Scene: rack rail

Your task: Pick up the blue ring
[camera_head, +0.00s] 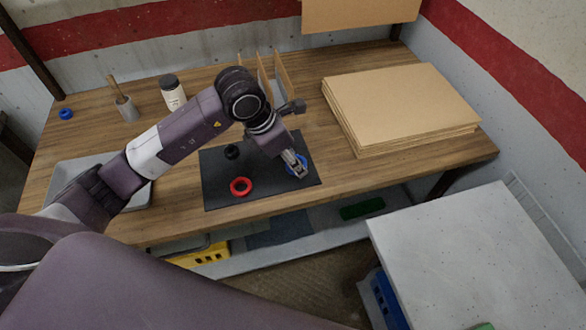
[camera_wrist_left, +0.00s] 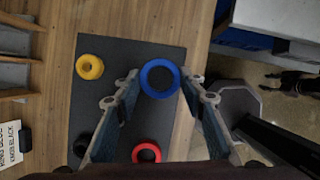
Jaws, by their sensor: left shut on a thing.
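A blue ring (camera_wrist_left: 160,94) sits between the fingertips of my left gripper (camera_wrist_left: 160,78) in the left wrist view. In the head view my left gripper (camera_head: 295,164) points down at the right part of a dark mat, and edges of the blue ring (camera_head: 290,171) show around its fingertips. The gripper is shut on the ring. I cannot tell whether the ring touches the mat or is slightly above it. My right gripper is not in view.
On the dark mat (camera_head: 217,190) lie a red ring (camera_head: 241,187), a black ring (camera_head: 232,152) and a yellow ring (camera_wrist_left: 89,67). A stack of boards (camera_head: 400,105) stands to the right. A grey tray (camera_head: 75,172) and a black-capped bottle (camera_head: 173,95) stand left.

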